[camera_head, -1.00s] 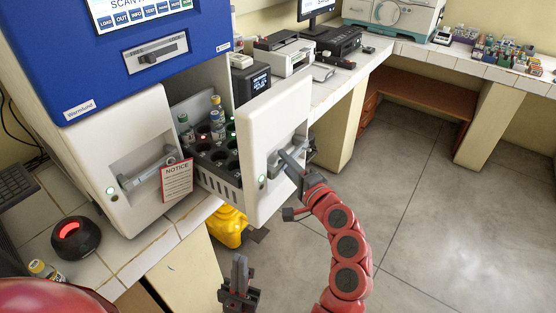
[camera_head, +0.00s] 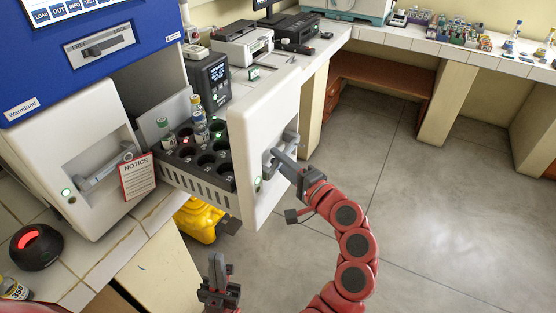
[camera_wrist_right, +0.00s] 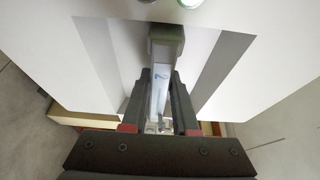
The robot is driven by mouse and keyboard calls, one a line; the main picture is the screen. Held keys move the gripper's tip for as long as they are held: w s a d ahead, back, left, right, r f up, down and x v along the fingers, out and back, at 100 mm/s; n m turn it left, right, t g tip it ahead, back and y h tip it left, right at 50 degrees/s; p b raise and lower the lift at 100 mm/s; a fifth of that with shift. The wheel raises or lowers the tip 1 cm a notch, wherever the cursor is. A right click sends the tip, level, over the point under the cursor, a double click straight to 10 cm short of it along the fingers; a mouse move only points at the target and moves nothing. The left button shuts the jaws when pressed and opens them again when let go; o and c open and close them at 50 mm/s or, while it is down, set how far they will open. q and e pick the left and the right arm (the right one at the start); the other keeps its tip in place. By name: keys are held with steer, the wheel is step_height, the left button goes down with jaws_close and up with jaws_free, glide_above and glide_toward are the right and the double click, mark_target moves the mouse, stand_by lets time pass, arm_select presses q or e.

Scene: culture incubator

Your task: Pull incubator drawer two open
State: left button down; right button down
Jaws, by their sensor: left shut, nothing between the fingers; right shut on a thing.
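The right-hand incubator drawer has a white front (camera_head: 258,150) and stands well out from the body. Its dark rack (camera_head: 197,181) shows behind the front, with round holes and two capped bottles (camera_head: 199,122) standing in it. My right gripper (camera_head: 277,157) is shut on the grey bar handle (camera_head: 290,142) of this drawer. In the right wrist view the fingers (camera_wrist_right: 160,100) straddle the handle bar (camera_wrist_right: 159,85), which bears a blue mark like a 2. My left gripper (camera_head: 217,262) is shut and empty, low in the head view, apart from the incubator.
The left drawer (camera_head: 80,160) is shut, with a NOTICE card (camera_head: 138,176) by its handle. A black device with a red light (camera_head: 36,244) sits on the tiled bench. A yellow object (camera_head: 199,222) is below the open drawer. Floor (camera_head: 440,200) to the right is clear.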

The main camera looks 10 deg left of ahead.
steer(key=shift+a+f, duration=0.1)
steer(key=shift+f, duration=0.05)
steer(key=c, duration=0.7)
jaws_free()
steer(key=shift+p+v, duration=3.2)
steer(key=shift+v, duration=5.55)
